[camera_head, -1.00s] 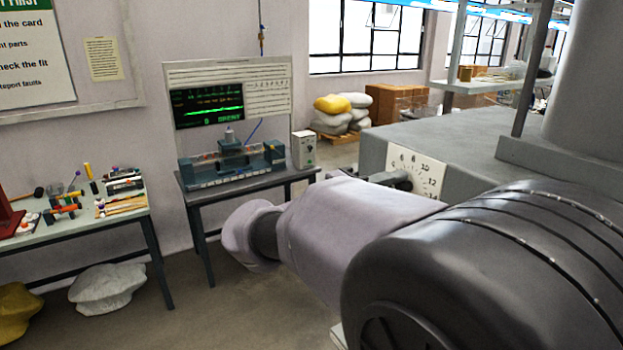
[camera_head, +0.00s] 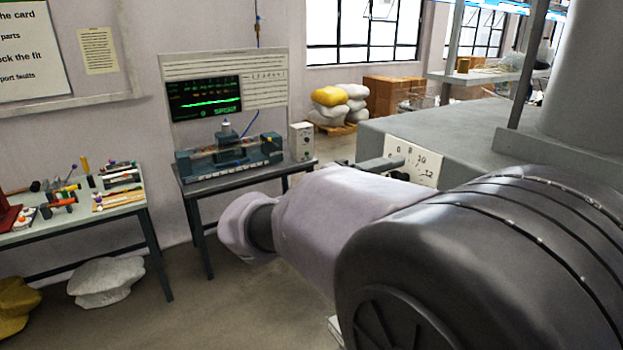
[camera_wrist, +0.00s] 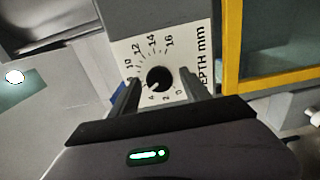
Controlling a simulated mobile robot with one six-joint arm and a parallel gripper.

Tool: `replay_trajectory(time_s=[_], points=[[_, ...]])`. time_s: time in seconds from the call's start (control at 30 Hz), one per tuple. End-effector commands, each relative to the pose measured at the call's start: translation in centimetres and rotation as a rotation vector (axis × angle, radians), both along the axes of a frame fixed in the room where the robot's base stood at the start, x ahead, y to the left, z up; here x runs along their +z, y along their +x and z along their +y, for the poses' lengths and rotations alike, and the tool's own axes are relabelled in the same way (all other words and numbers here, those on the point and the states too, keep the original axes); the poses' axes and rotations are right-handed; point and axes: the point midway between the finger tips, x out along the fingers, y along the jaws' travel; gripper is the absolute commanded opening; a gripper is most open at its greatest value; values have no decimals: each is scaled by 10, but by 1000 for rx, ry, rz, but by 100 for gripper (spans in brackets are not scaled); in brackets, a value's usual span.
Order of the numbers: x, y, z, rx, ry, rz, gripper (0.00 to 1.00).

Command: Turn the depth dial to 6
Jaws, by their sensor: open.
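The depth dial plate (camera_wrist: 192,55) is white, marked "DEPTH mm" with a ring of numbers, and shows in the wrist view. Its round black knob (camera_wrist: 160,78) carries a small white pointer aimed at the lower left, near the 4. The 6 is not readable there. My gripper (camera_wrist: 160,86) is open, with one finger on each side of the knob. I cannot tell whether either finger touches it.
The dial sits on a grey machine housing (camera_head: 470,128). A yellow frame (camera_wrist: 231,50) stands right of the dial in the wrist view. A bench with a pump rig (camera_head: 228,160) and a green-trace screen (camera_head: 205,98) stands beyond. A parts table (camera_head: 125,212) is at left.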

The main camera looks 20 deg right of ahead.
Motion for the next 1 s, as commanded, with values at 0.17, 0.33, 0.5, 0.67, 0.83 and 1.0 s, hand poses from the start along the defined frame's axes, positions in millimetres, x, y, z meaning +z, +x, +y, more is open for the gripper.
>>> replay_trajectory(time_s=[0.17,0.33,0.5,0.67,0.83,1.0], points=[[1,-3,32,7,0,0,55],[2,-11,88,8,0,1,55],[3,-18,138,6,-1,1,55],[2,-22,165,3,0,2,55],[0,-24,172,1,0,0,55],[0,-24,171,1,0,0,55]])
